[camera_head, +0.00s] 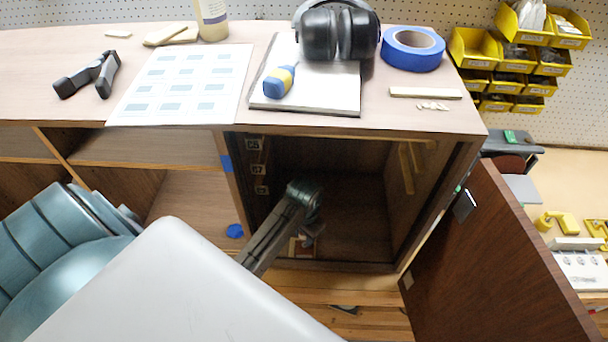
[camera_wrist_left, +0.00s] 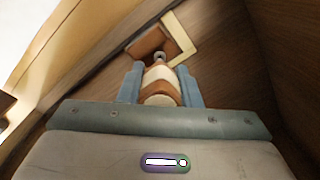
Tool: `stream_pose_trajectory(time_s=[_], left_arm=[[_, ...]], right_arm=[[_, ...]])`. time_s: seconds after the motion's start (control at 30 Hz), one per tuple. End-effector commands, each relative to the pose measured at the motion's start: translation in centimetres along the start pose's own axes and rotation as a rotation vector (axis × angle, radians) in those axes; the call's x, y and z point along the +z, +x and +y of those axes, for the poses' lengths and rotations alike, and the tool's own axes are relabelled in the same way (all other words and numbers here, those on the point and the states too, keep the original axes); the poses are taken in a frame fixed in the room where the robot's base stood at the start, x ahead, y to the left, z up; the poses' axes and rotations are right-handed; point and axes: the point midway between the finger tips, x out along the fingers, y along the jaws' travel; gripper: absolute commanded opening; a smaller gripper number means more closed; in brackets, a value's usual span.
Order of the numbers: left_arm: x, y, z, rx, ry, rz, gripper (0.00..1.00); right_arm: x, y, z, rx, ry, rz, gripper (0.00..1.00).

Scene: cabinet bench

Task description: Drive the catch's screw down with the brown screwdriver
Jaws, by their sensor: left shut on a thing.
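My left gripper (camera_wrist_left: 159,84) is shut around the brown screwdriver (camera_wrist_left: 160,80), which has a cream band on its handle. The screwdriver's far end points at a small brown block (camera_wrist_left: 148,43), apparently the catch, beside a cream L-shaped strip (camera_wrist_left: 184,42). A small grey round part shows at that end; I cannot tell whether the tip sits in the screw. In the head view my left arm reaches into the open cabinet, and the left gripper (camera_head: 308,236) is low near its floor, partly hidden by its own wrist. My right gripper is not in view.
The cabinet door (camera_head: 490,265) stands open at the right. Cabinet walls enclose the left arm.

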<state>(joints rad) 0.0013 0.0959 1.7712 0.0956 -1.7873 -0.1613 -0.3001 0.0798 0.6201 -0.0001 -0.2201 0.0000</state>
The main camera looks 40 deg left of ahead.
Motion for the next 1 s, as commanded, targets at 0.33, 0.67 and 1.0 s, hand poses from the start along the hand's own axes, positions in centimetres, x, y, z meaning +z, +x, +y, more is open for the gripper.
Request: stream_pose_trajectory(time_s=[0.33, 0.67, 1.0], left_arm=[[0.0, 0.03, 0.0, 0.0, 0.0, 0.0, 0.07], [-0.02, 0.41, 0.0, 0.0, 0.0, 0.0, 0.07], [-0.02, 0.78, 0.0, 0.0, 0.0, 0.0, 0.07]], right_arm=[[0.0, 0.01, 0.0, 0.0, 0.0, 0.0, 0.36], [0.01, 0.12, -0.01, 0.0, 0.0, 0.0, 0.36], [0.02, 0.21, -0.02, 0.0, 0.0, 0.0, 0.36]])
